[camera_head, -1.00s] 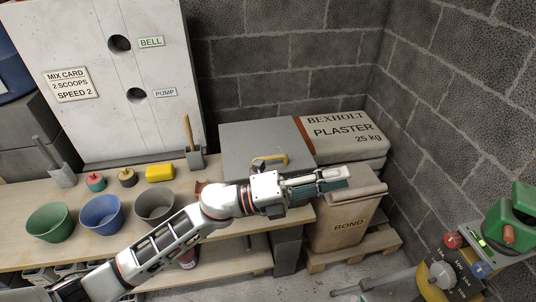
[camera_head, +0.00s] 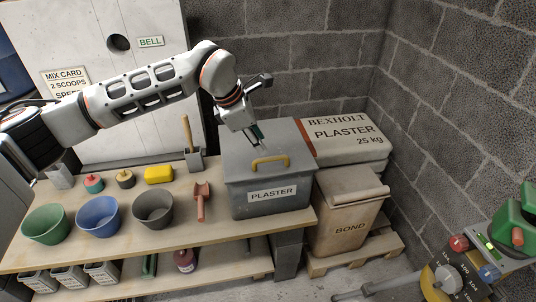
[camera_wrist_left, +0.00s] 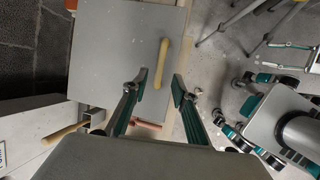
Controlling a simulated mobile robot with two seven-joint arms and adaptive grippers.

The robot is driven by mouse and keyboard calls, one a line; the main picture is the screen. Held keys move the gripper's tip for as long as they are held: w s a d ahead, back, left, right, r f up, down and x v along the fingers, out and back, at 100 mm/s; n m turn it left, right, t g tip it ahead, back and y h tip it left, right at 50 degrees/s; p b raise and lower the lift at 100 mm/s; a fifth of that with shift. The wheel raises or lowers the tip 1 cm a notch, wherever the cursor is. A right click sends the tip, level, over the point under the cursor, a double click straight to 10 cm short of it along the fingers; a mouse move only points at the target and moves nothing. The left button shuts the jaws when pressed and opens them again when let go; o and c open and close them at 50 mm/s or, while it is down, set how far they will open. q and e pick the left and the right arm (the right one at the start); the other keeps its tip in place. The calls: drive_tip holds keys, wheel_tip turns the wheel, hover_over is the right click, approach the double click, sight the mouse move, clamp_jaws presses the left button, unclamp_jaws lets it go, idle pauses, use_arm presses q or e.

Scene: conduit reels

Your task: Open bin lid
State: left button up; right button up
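The grey bin (camera_head: 240,204) labelled PLASTER stands at the right end of the bench. Its flat grey lid (camera_head: 238,150) is down on it, with a yellow handle (camera_head: 270,162) near the front edge. The lid (camera_wrist_left: 115,45) and handle (camera_wrist_left: 161,62) also show in the left wrist view. My left gripper (camera_head: 263,145) points down above the lid, behind the handle in the head view. Its fingers (camera_wrist_left: 159,85) are apart and empty, with the handle seen beyond the gap. My right gripper (camera_wrist_left: 288,56) shows small at the right of the wrist view, its fingers apart and empty.
A red scoop (camera_head: 203,202) and a dark bucket (camera_head: 153,208) stand left of the bin. A trowel (camera_head: 190,150) with a wooden handle is behind them. A plaster bag (camera_head: 345,138) and a BOND bag (camera_head: 345,215) are to its right. A block wall is behind.

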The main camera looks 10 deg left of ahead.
sight(268, 159)
use_arm(q)
drive_tip(key=x, duration=0.7)
drive_tip(key=shift+d+f+b, duration=0.15)
drive_tip(key=shift+b, duration=0.15)
clamp_jaws()
